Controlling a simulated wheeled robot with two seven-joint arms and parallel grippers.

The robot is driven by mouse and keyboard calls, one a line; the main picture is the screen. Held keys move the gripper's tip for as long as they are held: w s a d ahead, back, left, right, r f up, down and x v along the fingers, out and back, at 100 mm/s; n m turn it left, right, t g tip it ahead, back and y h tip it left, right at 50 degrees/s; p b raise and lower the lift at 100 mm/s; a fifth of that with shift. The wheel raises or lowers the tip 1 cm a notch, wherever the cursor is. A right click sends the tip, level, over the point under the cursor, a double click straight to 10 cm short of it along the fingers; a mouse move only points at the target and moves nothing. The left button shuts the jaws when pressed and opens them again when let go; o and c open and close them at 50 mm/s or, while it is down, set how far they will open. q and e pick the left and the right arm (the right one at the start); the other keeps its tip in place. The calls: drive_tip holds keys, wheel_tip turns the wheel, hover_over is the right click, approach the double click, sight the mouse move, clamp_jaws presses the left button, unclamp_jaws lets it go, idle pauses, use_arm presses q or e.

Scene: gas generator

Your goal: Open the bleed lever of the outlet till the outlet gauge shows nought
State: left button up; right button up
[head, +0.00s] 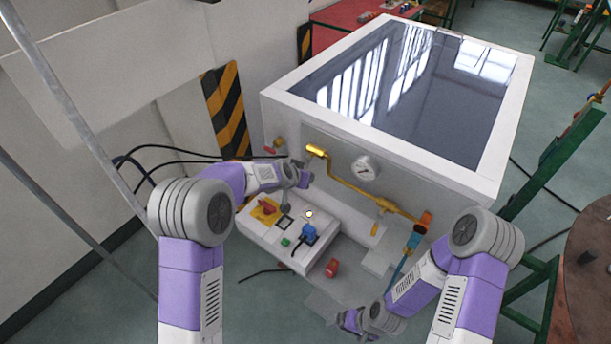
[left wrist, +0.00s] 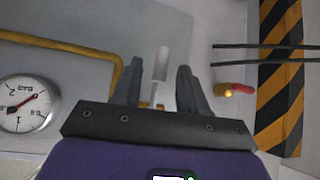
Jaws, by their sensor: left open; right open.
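The round white outlet gauge (head: 366,168) is on the machine's front panel. In the left wrist view the gauge (left wrist: 27,104) appears turned over, its red needle off to one side; I cannot read its value surely. My left gripper (head: 303,178) is at the panel, left of the gauge. In the left wrist view its open fingers (left wrist: 160,66) stand either side of a pale upright bar (left wrist: 161,65), possibly the bleed lever. Contact is not visible. A red lever (left wrist: 240,89) on a brass fitting lies right of them. My right gripper (head: 347,321) is open, low down and away from the panel.
A yellow pipe (head: 370,190) crosses the panel. A white control box (head: 270,232) with a red switch (head: 265,208) and blue plug (head: 309,231) sits below my left gripper. Black cables (head: 170,150) run at left. A green stand (head: 550,165) is at right.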

use_arm(q)
drive_tip(key=v, duration=0.3)
drive_tip(key=shift+s+r, duration=0.15)
drive_tip(key=shift+s, duration=0.05)
idle(0.3)
drive_tip(key=s+a+f+n+g, duration=0.35)
drive_tip(key=s+f, duration=1.05)
drive_tip(key=f, duration=0.5)
drive_tip(key=s+f+n+g, duration=0.1)
drive_tip(key=s+f+g, duration=0.1)
drive_tip(key=s, duration=0.8)
drive_tip(key=s+f+n+g+h, duration=0.1)
drive_tip(key=s+f, duration=0.4)
drive_tip(key=s, duration=0.5)
drive_tip(key=shift+s+d+f+n+g+b, duration=0.2)
drive_tip(key=shift+s+d+n+g+b, duration=0.25)
drive_tip(key=shift+n+g, duration=0.2)
